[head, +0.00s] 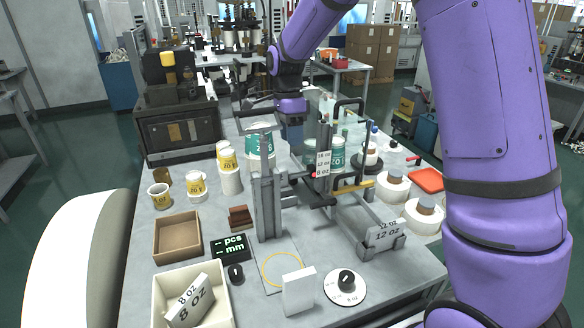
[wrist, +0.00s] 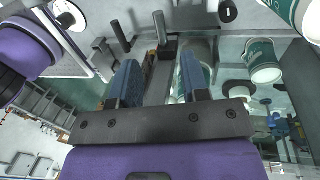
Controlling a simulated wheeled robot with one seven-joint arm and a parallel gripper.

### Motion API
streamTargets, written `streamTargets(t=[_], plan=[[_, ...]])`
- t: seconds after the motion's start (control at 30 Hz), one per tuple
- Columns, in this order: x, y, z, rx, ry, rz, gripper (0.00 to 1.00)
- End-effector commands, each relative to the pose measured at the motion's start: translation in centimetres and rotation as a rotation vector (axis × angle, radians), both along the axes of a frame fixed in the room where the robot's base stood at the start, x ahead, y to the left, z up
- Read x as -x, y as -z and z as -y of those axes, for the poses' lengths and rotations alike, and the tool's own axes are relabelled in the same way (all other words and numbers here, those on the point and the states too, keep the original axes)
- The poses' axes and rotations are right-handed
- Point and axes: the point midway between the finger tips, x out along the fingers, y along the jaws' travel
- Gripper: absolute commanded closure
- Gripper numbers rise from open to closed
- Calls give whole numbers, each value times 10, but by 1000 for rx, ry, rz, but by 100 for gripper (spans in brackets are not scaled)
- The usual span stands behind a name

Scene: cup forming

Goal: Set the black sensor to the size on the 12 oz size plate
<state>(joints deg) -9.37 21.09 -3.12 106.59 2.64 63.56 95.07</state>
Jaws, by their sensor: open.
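The 12 oz size plate (head: 385,233) stands in a grey holder at the right front of the table. A small scale plate (head: 322,164) marked 16 oz, 12 oz and 8 oz hangs on an upright at the middle. A small red mark shows at its lower left, near the 8 oz line. I cannot clearly pick out the black sensor among the dark parts there. My gripper (head: 292,143) is behind the grey post, partly hidden. In the wrist view my gripper (wrist: 157,78) is open, with a grey bar visible between its blue-padded fingers; contact is unclear.
A display (head: 231,246) reads "-- pcs -- mm". A dial (head: 346,283) with a black knob lies at the front. A white bin (head: 217,316) holds an 8 oz plate (head: 189,301). Cups and white rolls surround the central grey post (head: 268,205).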

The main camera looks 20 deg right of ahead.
Motion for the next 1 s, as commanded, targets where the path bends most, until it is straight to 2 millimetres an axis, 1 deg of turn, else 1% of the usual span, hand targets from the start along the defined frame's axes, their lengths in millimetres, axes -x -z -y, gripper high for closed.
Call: streamTargets(t=[0.3,0.5,0.7,0.97,1.0], plan=[[12,55,0,0,-1,-5,58],[17,81,0,1,-2,-3,58],[19,92,0,0,-2,-1,58],[19,93,0,0,-2,0,58],[19,93,0,0,-2,0,63]])
